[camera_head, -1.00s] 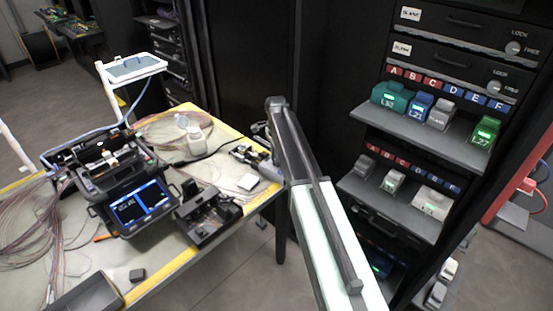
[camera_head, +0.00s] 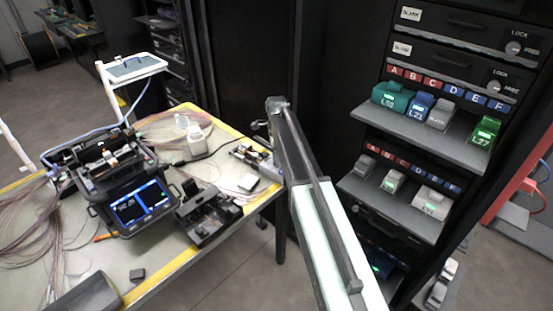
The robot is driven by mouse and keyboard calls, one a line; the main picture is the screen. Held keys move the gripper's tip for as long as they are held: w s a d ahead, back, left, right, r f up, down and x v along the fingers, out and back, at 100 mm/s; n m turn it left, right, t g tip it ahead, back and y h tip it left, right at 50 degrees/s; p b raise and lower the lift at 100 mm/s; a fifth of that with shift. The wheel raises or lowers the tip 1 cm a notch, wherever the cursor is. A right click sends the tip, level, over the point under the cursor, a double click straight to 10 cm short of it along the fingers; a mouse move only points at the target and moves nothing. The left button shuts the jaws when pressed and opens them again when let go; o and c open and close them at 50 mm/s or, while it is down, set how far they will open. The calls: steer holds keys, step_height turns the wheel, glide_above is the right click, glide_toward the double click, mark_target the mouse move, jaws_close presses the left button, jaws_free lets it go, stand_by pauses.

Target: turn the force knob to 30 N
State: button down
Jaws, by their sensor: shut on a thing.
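My arm reaches up from the lower right past the table's right edge. My gripper (camera_head: 263,132) shows only as a small grey part beside the arm's far end; the arm link covers most of it, and it is shut. A small tester-like device (camera_head: 248,155) with black and pale parts sits at the table's right edge, just below and left of the gripper. The force knob is hidden or too small to make out, and its setting cannot be read.
The table (camera_head: 185,262) also bears a splicer with a lit blue screen (camera_head: 140,203), a black device (camera_head: 208,214), a white bottle (camera_head: 196,139) and loose fibres. A rack shelf (camera_head: 460,138) with coloured modules stands at the right. Floor shows between table and rack.

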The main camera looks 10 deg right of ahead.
steer(key=c, duration=1.1)
jaws_free()
steer(key=shift+d, duration=0.1)
steer(key=shift+c, duration=0.2)
step_height(320, 180, up, 8)
steer(key=p, duration=0.8)
steer(key=shift+f, duration=0.1)
